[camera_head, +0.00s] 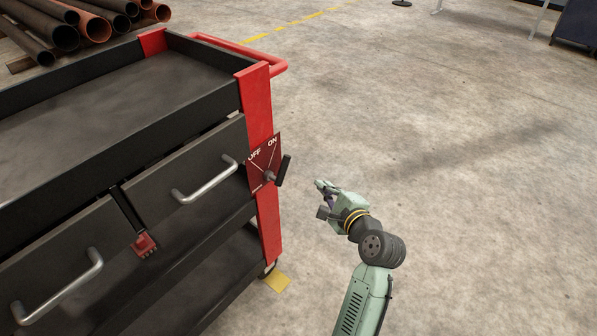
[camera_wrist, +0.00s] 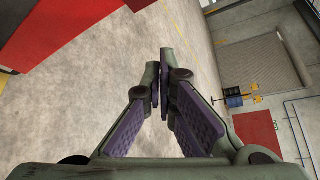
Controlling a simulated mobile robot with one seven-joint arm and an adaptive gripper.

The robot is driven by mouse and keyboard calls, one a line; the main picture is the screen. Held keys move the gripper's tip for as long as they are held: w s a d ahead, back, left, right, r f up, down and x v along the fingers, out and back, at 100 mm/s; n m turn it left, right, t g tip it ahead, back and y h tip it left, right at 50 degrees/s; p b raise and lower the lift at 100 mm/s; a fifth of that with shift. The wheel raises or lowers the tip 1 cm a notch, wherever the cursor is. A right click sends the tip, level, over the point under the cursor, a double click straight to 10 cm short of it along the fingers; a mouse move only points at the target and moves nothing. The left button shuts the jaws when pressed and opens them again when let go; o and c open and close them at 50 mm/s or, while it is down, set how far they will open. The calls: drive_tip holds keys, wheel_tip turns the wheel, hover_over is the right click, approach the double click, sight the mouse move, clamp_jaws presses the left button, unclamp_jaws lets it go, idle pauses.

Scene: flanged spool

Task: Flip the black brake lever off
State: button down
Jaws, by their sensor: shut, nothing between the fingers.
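The black brake lever (camera_head: 283,169) stands out from a red plate (camera_head: 259,165) on the corner of the cart. The plate is marked OFF at left and ON at right. The lever tilts up and to the right from its pivot, on the ON side. My gripper (camera_head: 319,185) is to the right of the lever and apart from it, over open floor. In the wrist view my gripper (camera_wrist: 161,80) has its fingers together with nothing between them. The lever is not seen in the wrist view.
The black and red cart (camera_head: 258,105) fills the left, with silver drawer handles (camera_head: 205,182) and a red push bar (camera_head: 270,58). A yellow patch (camera_head: 278,283) lies by its wheel. Pipes (camera_head: 92,26) lie behind it.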

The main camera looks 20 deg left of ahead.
drive_tip(key=w+a+p, duration=0.2)
drive_tip(key=w+a, duration=0.2)
drive_tip(key=a, duration=0.4)
drive_tip(key=shift+a+f+p, duration=0.25)
drive_tip(key=shift+p, duration=0.05)
drive_tip(key=shift+w+f+b, duration=0.1)
drive_tip(key=shift+w+b, duration=0.05)
drive_tip(key=shift+b, duration=0.25)
drive_tip(key=shift+n, duration=0.3)
